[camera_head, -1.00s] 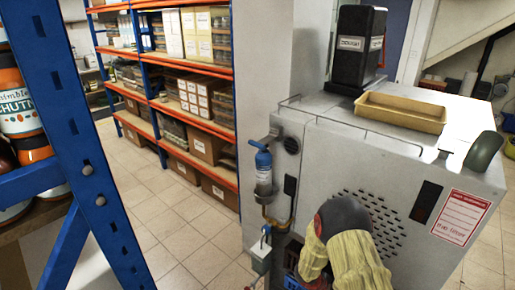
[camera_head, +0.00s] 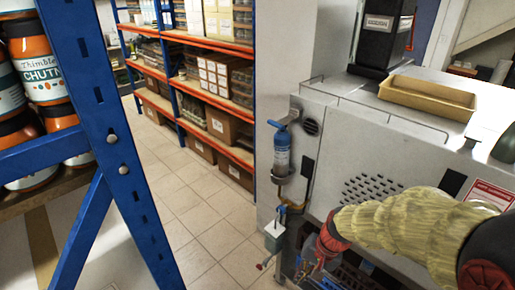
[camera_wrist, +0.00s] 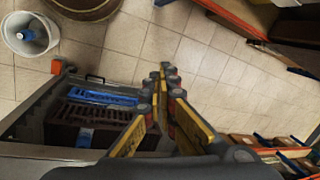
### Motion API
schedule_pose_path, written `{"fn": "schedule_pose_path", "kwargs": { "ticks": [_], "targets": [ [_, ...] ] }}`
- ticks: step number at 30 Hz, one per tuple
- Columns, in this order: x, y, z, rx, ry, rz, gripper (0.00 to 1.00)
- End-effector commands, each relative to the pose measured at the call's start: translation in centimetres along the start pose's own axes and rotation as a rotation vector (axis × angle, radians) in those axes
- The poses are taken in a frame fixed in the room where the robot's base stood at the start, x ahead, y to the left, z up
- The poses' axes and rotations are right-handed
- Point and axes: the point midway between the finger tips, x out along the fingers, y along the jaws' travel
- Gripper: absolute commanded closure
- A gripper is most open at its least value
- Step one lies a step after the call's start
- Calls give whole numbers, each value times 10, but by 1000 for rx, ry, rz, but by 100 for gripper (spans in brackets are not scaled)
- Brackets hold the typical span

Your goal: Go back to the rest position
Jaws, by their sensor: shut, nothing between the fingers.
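My gripper (camera_wrist: 168,72) shows in the wrist view with its yellow-and-grey fingers together at the tips and nothing between them. It points out over the tiled floor, beside a dark crate-like holder with blue items (camera_wrist: 100,97). In the head view my arm, in a pale yellow sleeve, reaches in from the right edge, in front of the grey machine (camera_head: 345,150).
A blue bottle (camera_head: 282,152) hangs on the machine's side. A tan tray (camera_head: 428,96) lies on top. The tiled aisle (camera_head: 205,215) between rack and machine is clear.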

Motion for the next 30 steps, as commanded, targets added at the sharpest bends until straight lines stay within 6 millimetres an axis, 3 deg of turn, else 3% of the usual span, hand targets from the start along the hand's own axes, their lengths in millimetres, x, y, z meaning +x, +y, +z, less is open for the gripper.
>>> {"fn": "schedule_pose_path", "kwargs": {
  "ticks": [1, 3, 9, 13, 18, 24, 30],
  "targets": [
    [-21, 4, 13, -64, 9, 18, 100],
    [-45, 14, 31, -143, 16, 53, 100],
    [-107, 44, 71, -317, 86, 153, 100],
    [-142, 59, 87, -387, 179, 201, 100],
    [-182, 60, 98, -431, 334, 202, 100],
    [-213, 52, 105, -445, 446, 175, 100],
    [-217, 51, 106, -448, 461, 171, 100]
  ]
}}
